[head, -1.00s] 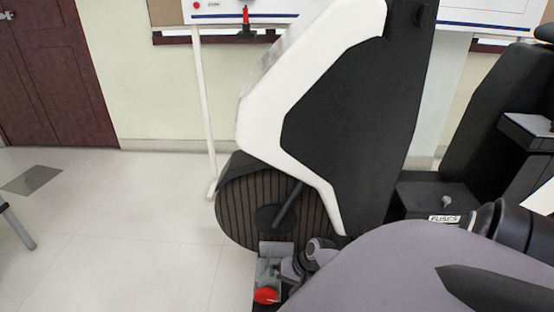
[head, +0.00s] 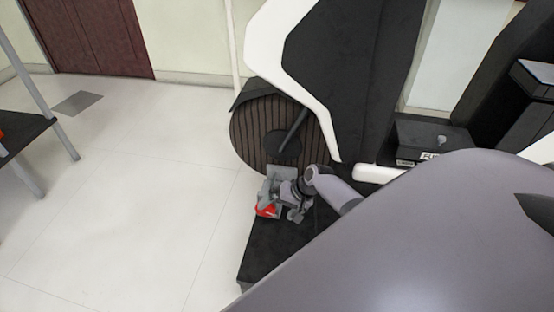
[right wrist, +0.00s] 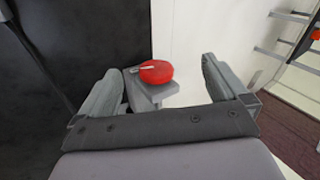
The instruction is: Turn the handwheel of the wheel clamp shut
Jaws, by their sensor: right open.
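The wheel clamp (head: 277,178) is a grey bracket low in the middle of the head view, in front of a dark ribbed round drum. Its red handwheel (head: 266,210) shows at the clamp's lower left, partly covered by my gripper. My right gripper (head: 288,200) is beside the handwheel, on its right. In the right wrist view the handwheel (right wrist: 156,73) is a red disc on a grey block (right wrist: 158,92), ahead of and between my spread fingers. A gap shows on both sides, so the gripper is open and empty. My left gripper is not in view.
The ribbed drum (head: 262,130) and the tall black and white housing (head: 350,70) stand just behind the clamp. A black base (head: 265,250) lies below it. A box labelled as fuses (head: 430,140) is at the right.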

